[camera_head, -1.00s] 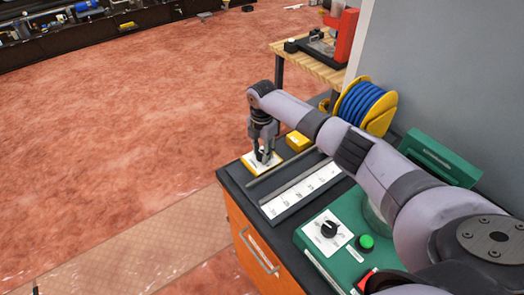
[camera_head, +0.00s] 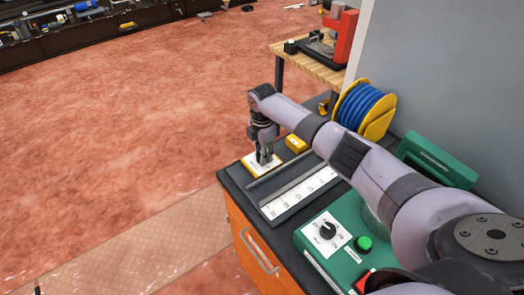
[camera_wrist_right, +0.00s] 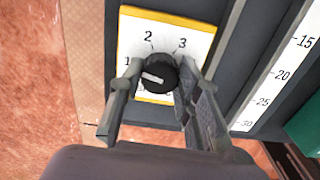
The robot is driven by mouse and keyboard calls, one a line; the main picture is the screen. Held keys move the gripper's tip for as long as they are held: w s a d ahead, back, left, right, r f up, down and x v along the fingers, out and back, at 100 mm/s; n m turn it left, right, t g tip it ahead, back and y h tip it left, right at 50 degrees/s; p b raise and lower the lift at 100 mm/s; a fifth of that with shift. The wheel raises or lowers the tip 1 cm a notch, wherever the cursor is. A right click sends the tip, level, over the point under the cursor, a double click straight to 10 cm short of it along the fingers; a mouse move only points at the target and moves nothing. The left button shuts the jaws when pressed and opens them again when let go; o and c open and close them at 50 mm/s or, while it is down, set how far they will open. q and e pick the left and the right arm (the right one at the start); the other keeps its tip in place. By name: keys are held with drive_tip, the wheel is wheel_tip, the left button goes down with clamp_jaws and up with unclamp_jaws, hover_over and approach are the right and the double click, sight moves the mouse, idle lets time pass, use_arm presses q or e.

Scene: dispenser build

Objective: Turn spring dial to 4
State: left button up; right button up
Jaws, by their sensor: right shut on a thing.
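The spring dial is a black round knob (camera_wrist_right: 160,73) on a white plate with a yellow edge (camera_wrist_right: 168,31) in the right wrist view. The numbers 1, 2 and 3 show on the plate; the right finger covers part of its right side, and no 4 is readable. The knob's white pointer line aims left, near the 1. My right gripper (camera_head: 265,160) comes down on the plate in the head view, shut with one finger on each side of the knob. My left gripper is not in view.
A ruler-like scale (camera_head: 300,193) lies beside the plate on the dark bench top. A green box with a black knob (camera_head: 327,230) and green button (camera_head: 364,243) stands nearer. A small yellow block (camera_head: 297,143) and blue hose reel (camera_head: 365,108) are behind.

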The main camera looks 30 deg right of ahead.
drive_tip(key=m+p, duration=0.1)
drive_tip(key=m, duration=0.1)
drive_tip(key=m+p, duration=0.1)
drive_tip(key=m, duration=0.1)
drive_tip(key=shift+r+m, duration=0.2)
drive_tip(key=shift+m, duration=0.1)
drive_tip(key=m+p, duration=0.1)
drive_tip(key=m, duration=0.2)
drive_tip(key=shift+m+p, duration=0.4)
drive_tip(key=m+p, duration=0.1)
drive_tip(key=m, duration=0.2)
drive_tip(key=m+p, duration=0.2)
drive_tip(key=m, duration=0.3)
drive_tip(key=m+p, duration=0.1)
drive_tip(key=m, duration=0.3)
drive_tip(key=shift+a+m, duration=0.1)
drive_tip(key=shift+m, duration=0.2)
drive_tip(key=m, duration=0.3)
drive_tip(key=shift+m+p, duration=0.3)
drive_tip(key=shift+p, duration=0.05)
drive_tip(key=m, duration=0.4)
drive_tip(key=shift+f, duration=0.1)
drive_tip(key=m, duration=0.4)
drive_tip(key=shift+w+m+p, duration=0.1)
drive_tip(key=shift+m+p, duration=0.2)
drive_tip(key=shift+p, duration=0.05)
